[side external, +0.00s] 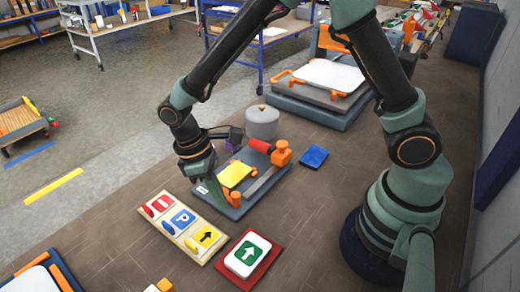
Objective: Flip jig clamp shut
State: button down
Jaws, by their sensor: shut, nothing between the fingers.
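The jig (236,208) is a dark blue-grey plate on the brown bench, with a yellow plate (235,175) lying on it. The jig clamp has an orange block (281,153) at the right end of the jig. A grey bar (263,181) slants down-left from the block, and a red handle (260,146) lies beside it. I cannot tell from this view how far the clamp is turned. My gripper (214,199) points down at the jig's left end, left of the yellow plate and apart from the clamp. It is shut and empty; its tips are hard to make out.
A board (180,228) with red, blue and yellow signs lies in front of the jig. A green arrow sign (247,255) sits on a red base beside it. A grey cylinder (262,122) stands behind the jig. A blue pad (314,156) lies right of it.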

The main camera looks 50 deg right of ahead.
jog(key=a, duration=0.1)
jog(key=a+r, duration=0.1)
jog(key=a, duration=0.1)
jog(key=shift+w+r, duration=0.25)
jog(key=shift+r, duration=0.1)
notch_tip(320, 180, up, 8)
jog(key=a, duration=0.2)
jog(key=shift+w+r, duration=0.15)
jog(key=shift+r, duration=0.05)
notch_tip(320, 180, up, 6)
jog(key=m+t+y, duration=0.2)
jog(key=m+t, duration=0.1)
send_over(231, 202)
jog(key=s+d+r+m+t, duration=0.1)
jog(key=s+d+m+t, duration=0.1)
jog(key=d, duration=0.3)
jog(key=s+d+r+m+t, duration=0.2)
jog(key=d+t, duration=0.1)
jog(key=d, duration=0.3)
jog(key=shift+s+r+m+t+h, duration=0.15)
jog(key=shift+s+m+t+h, duration=0.1)
jog(key=shift+m+t+h, duration=0.05)
